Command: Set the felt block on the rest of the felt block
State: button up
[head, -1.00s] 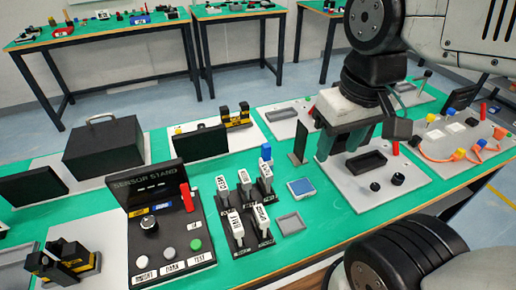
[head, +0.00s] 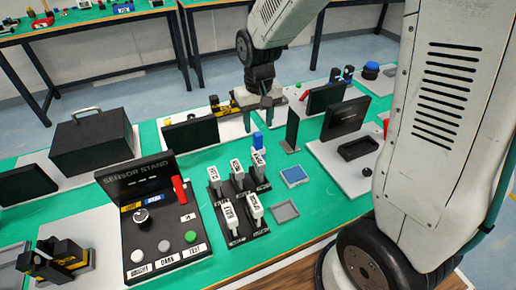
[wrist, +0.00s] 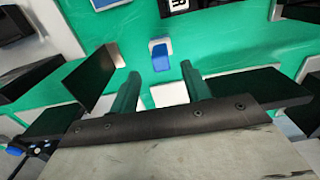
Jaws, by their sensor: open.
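Several white labelled blocks (head: 238,174) stand upright in black rests (head: 240,210) in the middle of the green table. The labels are too small to read, so I cannot tell which block or rest is the felt one. A blue block (head: 258,141) with a white part stands at the back right of this group. It also shows in the wrist view (wrist: 161,61). My gripper (head: 264,118) is open and empty, above the table behind the blue block. In the wrist view its two fingers (wrist: 162,88) are spread, with the blue block beyond them.
A thin upright black panel (head: 292,130) stands right of my gripper. A blue pad (head: 294,175) and a grey tray (head: 285,211) lie right of the blocks. The sensor stand (head: 160,220) is to their left. A dark display (head: 344,118) stands at right.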

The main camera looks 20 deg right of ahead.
aim_at(258, 133)
notch_tip(258, 133, down, 7)
jog(key=shift+f, duration=0.1)
grip_shut()
dwell(0.3)
